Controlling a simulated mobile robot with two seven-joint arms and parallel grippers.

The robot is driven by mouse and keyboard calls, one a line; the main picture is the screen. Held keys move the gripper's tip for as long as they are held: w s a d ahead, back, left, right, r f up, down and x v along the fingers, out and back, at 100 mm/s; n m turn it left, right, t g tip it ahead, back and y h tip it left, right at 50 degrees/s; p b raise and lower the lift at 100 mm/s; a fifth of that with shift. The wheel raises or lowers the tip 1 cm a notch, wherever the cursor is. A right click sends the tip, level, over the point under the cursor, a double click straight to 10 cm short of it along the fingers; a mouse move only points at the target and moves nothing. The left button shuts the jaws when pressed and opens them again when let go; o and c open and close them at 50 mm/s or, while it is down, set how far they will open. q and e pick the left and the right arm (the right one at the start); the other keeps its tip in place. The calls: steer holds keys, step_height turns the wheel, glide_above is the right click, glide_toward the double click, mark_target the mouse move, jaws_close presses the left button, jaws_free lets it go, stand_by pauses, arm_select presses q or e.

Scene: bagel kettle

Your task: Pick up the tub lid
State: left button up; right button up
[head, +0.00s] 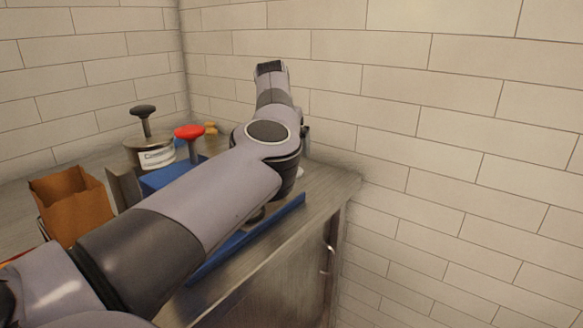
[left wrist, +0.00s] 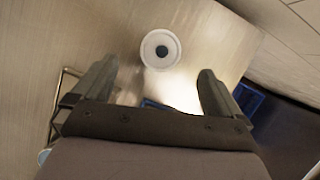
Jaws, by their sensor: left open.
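A round white disc with a dark centre, which looks like the tub lid (left wrist: 149,56), lies on the metal counter in the left wrist view. My left gripper (left wrist: 158,70) is open, its two fingers apart on either side below the disc, with nothing between them. The disc is clear of both fingers. In the head view my left arm reaches across the counter and hides the gripper's fingers. A small pale edge shows beside the arm, too little to identify. My right gripper is not in view.
A labelled tub (head: 157,156) with a black-knobbed press, a red knob (head: 189,131), a blue block (head: 163,180) and a brown paper bag (head: 70,206) stand left of my arm. A blue tray edge (head: 245,238) lies along the front. Tiled walls close off the back and right.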

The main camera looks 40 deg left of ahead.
arm_select(q)
steer(key=shift+s+d+p+x, duration=0.1)
steer(key=shift+p+x, duration=0.1)
steer(key=shift+x, duration=1.5)
steer(key=shift+s+d+p+x, duration=0.1)
steer(key=shift+p+x, duration=0.1)
steer(key=shift+x, duration=1.5)
steer(key=c, duration=1.1)
